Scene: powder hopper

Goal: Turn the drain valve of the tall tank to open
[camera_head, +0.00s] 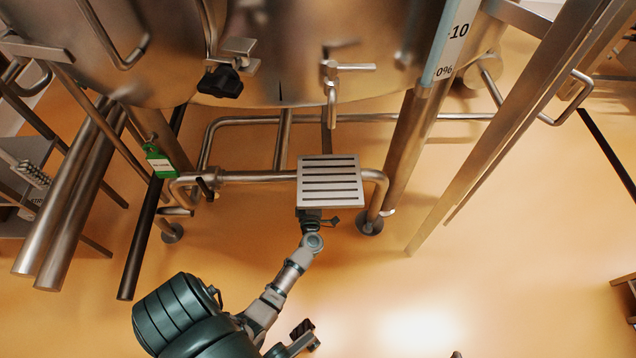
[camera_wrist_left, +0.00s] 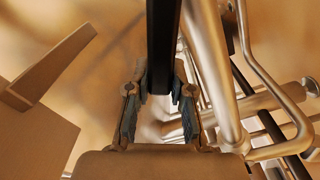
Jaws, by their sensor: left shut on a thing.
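The tall steel tank (camera_head: 290,70) fills the top of the head view. A small steel tap (camera_head: 331,80) with a bar handle pointing right is on its front. A pipe (camera_head: 245,177) runs below it, with a small dark lever (camera_head: 205,190) at its left. I cannot tell which part is the drain valve. My left arm reaches up from the bottom; its gripper (camera_head: 316,218) is just below a slotted steel plate, which partly hides it. In the left wrist view, the gripper (camera_wrist_left: 159,100) is shut on a black bar (camera_wrist_left: 162,45).
The slotted plate (camera_head: 331,183) hangs over the gripper area. Steel tank legs (camera_head: 410,145) and slanted rails (camera_head: 510,130) stand right. A green tag (camera_head: 158,161) and a long black bar (camera_head: 145,240) are left. The orange floor (camera_head: 480,290) is open at lower right.

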